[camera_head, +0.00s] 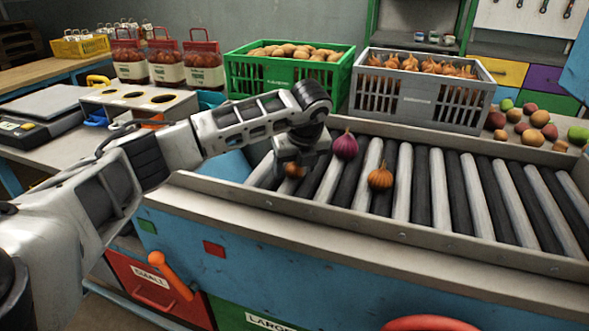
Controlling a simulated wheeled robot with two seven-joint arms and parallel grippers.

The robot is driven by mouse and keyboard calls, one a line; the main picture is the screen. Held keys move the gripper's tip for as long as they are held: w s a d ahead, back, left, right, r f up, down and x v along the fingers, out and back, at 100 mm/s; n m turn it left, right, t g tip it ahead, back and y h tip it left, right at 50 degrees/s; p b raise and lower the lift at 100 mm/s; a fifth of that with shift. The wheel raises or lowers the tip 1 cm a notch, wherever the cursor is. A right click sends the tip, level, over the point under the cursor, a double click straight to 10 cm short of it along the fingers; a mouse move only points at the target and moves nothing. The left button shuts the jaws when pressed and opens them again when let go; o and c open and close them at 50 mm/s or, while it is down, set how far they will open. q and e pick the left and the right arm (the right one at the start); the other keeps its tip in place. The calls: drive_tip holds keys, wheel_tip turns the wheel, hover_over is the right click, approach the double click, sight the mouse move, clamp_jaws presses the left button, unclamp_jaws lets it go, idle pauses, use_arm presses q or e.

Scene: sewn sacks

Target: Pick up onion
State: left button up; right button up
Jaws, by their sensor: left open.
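A purple onion (345,146) sits on the roller conveyor (441,190), just right of my left gripper. A golden-brown onion (380,178) sits on the rollers a little nearer and further right. My left gripper (293,165) points down over the left end of the rollers and is open. A small orange-brown round thing (294,171) shows at its fingers, mostly hidden by them, so I cannot tell whether they touch it. My right gripper does not show.
A green crate of potatoes (262,78) and a grey crate of onions (369,95) stand behind the conveyor. Loose produce (535,119) lies at the back right. A metal rail (420,243) edges the conveyor's front. The rollers on the right are clear.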

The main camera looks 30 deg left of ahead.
use_arm(q)
drive_tip(key=c, duration=1.1)
drive_tip(key=shift+o, duration=0.2)
drive_tip(key=shift+r, duration=0.1)
